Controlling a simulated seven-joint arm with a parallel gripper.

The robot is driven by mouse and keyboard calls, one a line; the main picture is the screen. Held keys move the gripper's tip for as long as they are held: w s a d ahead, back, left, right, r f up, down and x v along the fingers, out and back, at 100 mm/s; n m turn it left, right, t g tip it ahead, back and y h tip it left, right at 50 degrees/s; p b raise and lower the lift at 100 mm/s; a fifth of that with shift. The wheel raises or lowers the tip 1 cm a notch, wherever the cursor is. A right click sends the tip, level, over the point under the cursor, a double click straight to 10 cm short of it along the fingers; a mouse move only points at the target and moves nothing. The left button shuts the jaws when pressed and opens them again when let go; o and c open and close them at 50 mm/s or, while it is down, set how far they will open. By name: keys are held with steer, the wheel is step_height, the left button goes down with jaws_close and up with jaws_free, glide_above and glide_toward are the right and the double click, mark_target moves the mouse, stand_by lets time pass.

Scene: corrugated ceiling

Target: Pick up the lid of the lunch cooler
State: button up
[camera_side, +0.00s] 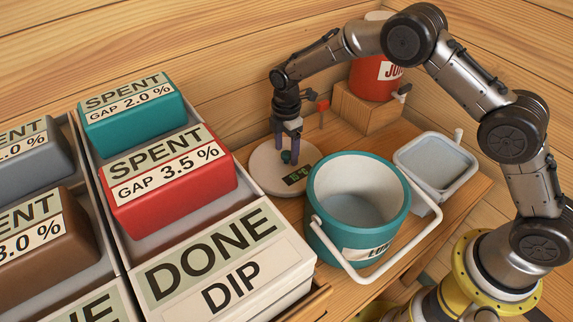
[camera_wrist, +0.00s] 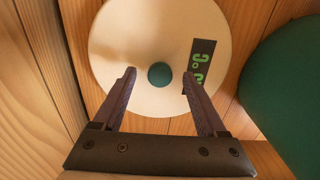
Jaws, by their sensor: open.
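The lid is a round cream disc (camera_side: 264,173) lying flat on the wooden table, left of the cooler. It has a small teal knob (camera_wrist: 159,75) at its middle and a dark display (camera_wrist: 200,66) with green digits. The lunch cooler (camera_side: 318,207) is a teal bucket with a pale inside. It stands uncovered, its white handle hanging over the front. My gripper (camera_wrist: 159,78) points down over the lid, open, with one finger on each side of the knob. Gaps show between knob and fingers in the wrist view. The exact finger height above the lid is unclear.
A pale tub (camera_side: 435,158) stands right of the cooler. A red jug (camera_side: 372,82) sits on a wooden block (camera_side: 362,110) behind. Bins with labelled blocks, including a red one (camera_side: 172,184), fill the left. The plank wall is close behind the lid.

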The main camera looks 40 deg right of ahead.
steer(key=shift+f, duration=0.15)
jaws_close()
stand_by(1.4)
